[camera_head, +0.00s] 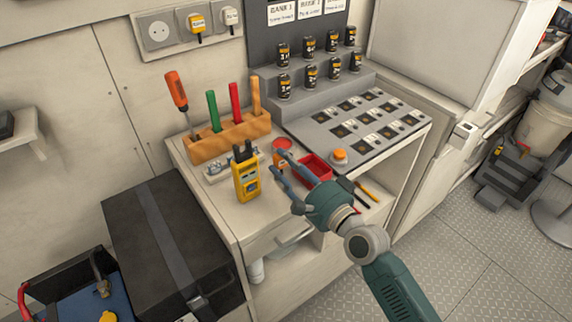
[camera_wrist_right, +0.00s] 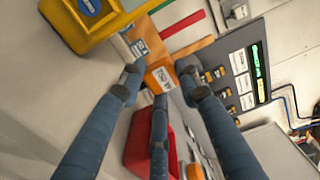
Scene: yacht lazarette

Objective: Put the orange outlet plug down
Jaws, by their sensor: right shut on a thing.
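My right gripper (camera_head: 279,172) reaches over the counter (camera_head: 262,212) from the lower right. It is shut on the orange outlet plug (camera_head: 279,160), a small orange block. In the right wrist view the plug (camera_wrist_right: 160,76) sits between the fingertips (camera_wrist_right: 158,84), with a small label on its face. I cannot tell whether the plug touches the counter or is held just above it. My left gripper is not in view.
A yellow meter (camera_head: 246,182) stands left of the plug, and a red tray (camera_head: 316,167) lies to its right. A wooden tool block (camera_head: 229,139) is behind. A stepped panel (camera_head: 350,130) stands at right. The counter's front left is clear.

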